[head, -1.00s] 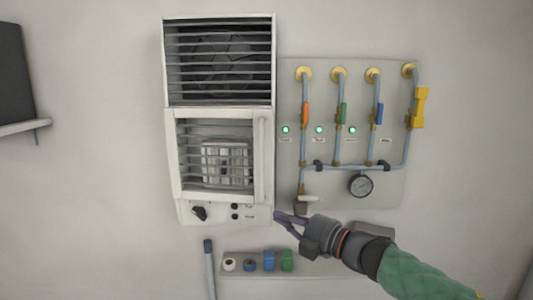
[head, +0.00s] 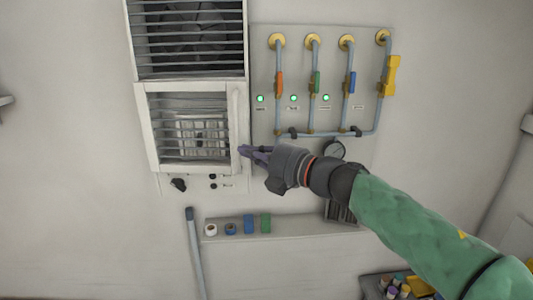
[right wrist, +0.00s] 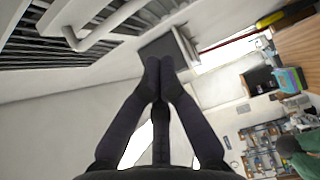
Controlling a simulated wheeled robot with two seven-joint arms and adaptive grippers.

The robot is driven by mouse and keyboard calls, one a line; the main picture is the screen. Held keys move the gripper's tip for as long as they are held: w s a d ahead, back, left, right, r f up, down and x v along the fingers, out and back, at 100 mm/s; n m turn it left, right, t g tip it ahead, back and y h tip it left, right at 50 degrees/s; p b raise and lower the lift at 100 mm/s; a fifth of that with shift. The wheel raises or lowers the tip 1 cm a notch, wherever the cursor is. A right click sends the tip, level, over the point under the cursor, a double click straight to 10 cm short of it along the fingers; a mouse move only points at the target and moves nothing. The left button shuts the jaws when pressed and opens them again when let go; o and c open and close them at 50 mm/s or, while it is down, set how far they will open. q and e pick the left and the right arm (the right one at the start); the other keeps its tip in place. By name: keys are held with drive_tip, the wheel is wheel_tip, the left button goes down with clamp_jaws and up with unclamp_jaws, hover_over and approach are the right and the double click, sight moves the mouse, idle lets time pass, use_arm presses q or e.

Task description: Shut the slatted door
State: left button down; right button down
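The slatted door (head: 152,128) is the white-framed lower panel of the wall cabinet, with dark slats and a pale vertical bar handle (head: 234,118) on its right side. It seems to stand slightly proud of the cabinet; how far is hard to tell. My right gripper (head: 243,150) is at the door's lower right edge beside the handle. In the right wrist view its fingertips (right wrist: 160,65) are together with nothing between them, and the handle (right wrist: 98,28) and slats show at upper left, apart from the fingers. My left gripper is out of view.
A fixed slatted grille (head: 190,38) is above the door. A pipe panel (head: 300,100) with coloured valves and a gauge (head: 334,150) is just right. A grey bar (head: 195,255) stands below the cabinet.

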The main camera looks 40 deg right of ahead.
sight(248, 136)
drive_tip(key=shift+w+d+p, duration=0.1)
drive_tip(key=shift+w+d, duration=0.1)
drive_tip(key=shift+w, duration=0.7)
drive_tip(key=shift+w+d+p, duration=0.15)
drive_tip(key=shift+w+d, duration=0.05)
drive_tip(key=shift+w, duration=0.75)
drive_tip(key=shift+w+d+p, duration=0.1)
drive_tip(key=shift+w+d, duration=0.1)
drive_tip(key=shift+w, duration=0.7)
drive_tip(key=w+d+p, duration=0.1)
drive_tip(key=w+d, duration=0.1)
drive_tip(key=d, duration=0.1)
drive_tip(key=shift+w, duration=0.25)
drive_tip(key=shift+w+d+p, duration=0.3)
drive_tip(key=shift+d+p, duration=0.05)
drive_tip(key=shift+s+a, duration=0.1)
drive_tip(key=shift+s, duration=0.05)
